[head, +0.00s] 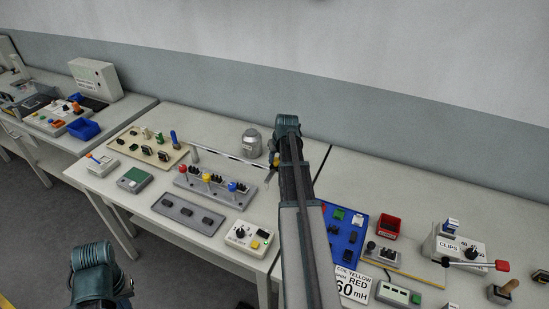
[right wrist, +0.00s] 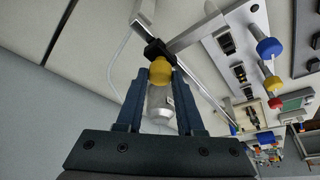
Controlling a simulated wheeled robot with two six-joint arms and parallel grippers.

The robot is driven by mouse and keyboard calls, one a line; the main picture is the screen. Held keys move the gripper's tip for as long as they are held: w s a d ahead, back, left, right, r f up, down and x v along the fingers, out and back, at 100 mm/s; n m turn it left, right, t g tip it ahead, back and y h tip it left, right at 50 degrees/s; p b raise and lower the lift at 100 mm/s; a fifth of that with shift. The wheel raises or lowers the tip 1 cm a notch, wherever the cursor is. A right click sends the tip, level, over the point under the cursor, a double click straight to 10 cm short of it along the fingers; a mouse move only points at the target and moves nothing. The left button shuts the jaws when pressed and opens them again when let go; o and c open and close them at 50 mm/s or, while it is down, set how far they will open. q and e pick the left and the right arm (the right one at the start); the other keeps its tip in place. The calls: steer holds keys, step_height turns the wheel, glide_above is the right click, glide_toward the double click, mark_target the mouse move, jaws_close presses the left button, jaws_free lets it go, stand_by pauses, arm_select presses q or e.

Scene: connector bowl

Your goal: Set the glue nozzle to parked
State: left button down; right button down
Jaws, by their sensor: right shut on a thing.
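My right gripper (right wrist: 160,73) is shut on a yellow knob (right wrist: 160,70), with one finger on each side. The knob sits at a black block (right wrist: 155,50) joined to grey bars, which looks like the glue nozzle's swing arm. In the head view my right gripper (head: 270,174) is at the back of the bench, mostly hidden by my own right arm. The nozzle's setting cannot be read there. A silver canister (head: 251,140) stands just left of it; it also shows between the fingers in the right wrist view (right wrist: 161,105). My left arm shows at the lower left, its jaws out of sight.
A grey fixture (head: 222,194) with red, yellow and blue knobs stands left of my right gripper. A beige connector board (head: 125,149), a dark grey tray (head: 180,213) and a white dial box (head: 248,238) are nearby. A blue board (head: 345,235) and red bin (head: 387,226) lie to the right.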

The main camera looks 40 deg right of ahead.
steer(key=shift+s, duration=0.2)
steer(key=c, duration=0.5)
jaws_free()
steer(key=shift+s+d, duration=0.1)
steer(key=shift+r, duration=0.1)
steer(key=shift+r+p, duration=0.5)
steer(key=shift+p, duration=0.15)
steer(key=p+v, duration=1.1)
steer(key=v, duration=0.1)
steer(key=shift+s+r, duration=0.2)
